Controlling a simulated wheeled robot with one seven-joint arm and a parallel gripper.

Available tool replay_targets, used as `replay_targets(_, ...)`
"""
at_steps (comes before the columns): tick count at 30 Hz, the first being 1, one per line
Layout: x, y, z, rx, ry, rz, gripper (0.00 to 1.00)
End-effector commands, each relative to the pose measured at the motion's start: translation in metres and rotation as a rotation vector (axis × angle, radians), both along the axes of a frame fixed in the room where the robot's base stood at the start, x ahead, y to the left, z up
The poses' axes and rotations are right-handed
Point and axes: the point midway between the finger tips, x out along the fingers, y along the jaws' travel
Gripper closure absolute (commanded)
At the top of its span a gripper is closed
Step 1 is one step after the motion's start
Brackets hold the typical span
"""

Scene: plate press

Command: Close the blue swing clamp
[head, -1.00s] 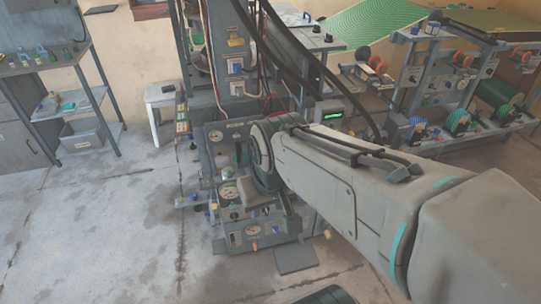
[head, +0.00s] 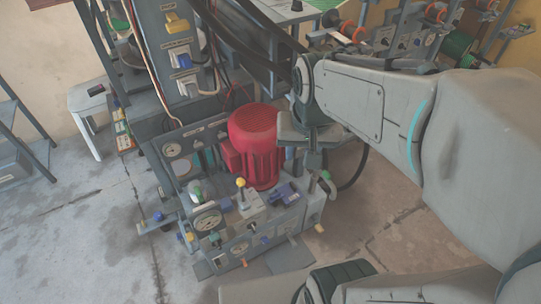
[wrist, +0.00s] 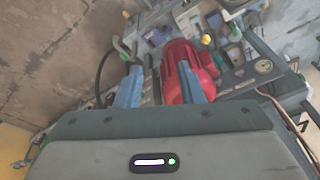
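A small dark-blue part (head: 283,193), which looks like the blue swing clamp, sits on top of the press's front block, right of the yellow-knobbed lever. A blue part, likely the same one, shows beyond my fingers in the wrist view (wrist: 159,36). It is too small to tell whether its arm is open or closed. My gripper (wrist: 160,69) is open, its two fingers apart with nothing seen held between them. In the head view my gripper (head: 315,160) hangs above and slightly right of the clamp, apart from it.
A large red motor (head: 256,145) stands close behind the clamp. A yellow-knobbed lever (head: 241,185) and gauges (head: 207,218) are to its left. A green-tipped lever (head: 326,178) stands at the block's right end. Floor is clear to the right.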

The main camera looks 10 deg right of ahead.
Motion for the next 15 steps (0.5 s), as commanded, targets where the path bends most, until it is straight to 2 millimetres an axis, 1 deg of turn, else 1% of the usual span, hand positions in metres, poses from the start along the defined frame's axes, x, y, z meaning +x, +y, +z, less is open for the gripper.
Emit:
replay_targets(1, 0.014, -0.001, -0.033, 0.009, 0.016, -0.052, 0.65)
replay_targets(8, 0.071, -0.004, -0.105, 0.052, 0.065, -0.303, 0.65)
replay_targets(14, 0.121, -0.003, -0.177, 0.08, 0.106, -0.512, 0.65)
replay_targets(15, 0.131, -0.003, -0.193, 0.085, 0.114, -0.553, 0.65)
